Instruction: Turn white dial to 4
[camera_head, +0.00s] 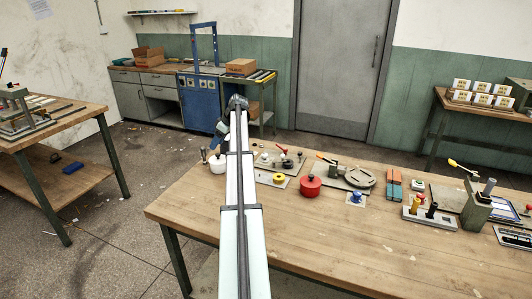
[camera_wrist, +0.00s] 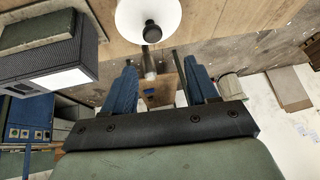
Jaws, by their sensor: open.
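A white round piece with a dark knob (camera_head: 217,163) sits at the far left corner of the wooden table; I take it for the white dial, but cannot be sure. In the wrist view a white disc with a black knob (camera_wrist: 133,20) shows at the top, cut off by the edge, and looks like the same piece. No numbers or pointer can be read on it. My gripper (camera_wrist: 161,76) is open, its two blue fingers apart with nothing held between them. The disc lies beyond the fingertips, not touching them. In the head view my gripper (camera_head: 219,130) is small and partly hidden by my arm.
Plates with knobs and levers, including a yellow knob (camera_head: 279,178), line the table's back. The table's front (camera_head: 365,240) is mostly clear. A dark speckled box (camera_wrist: 50,55) shows left in the wrist view.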

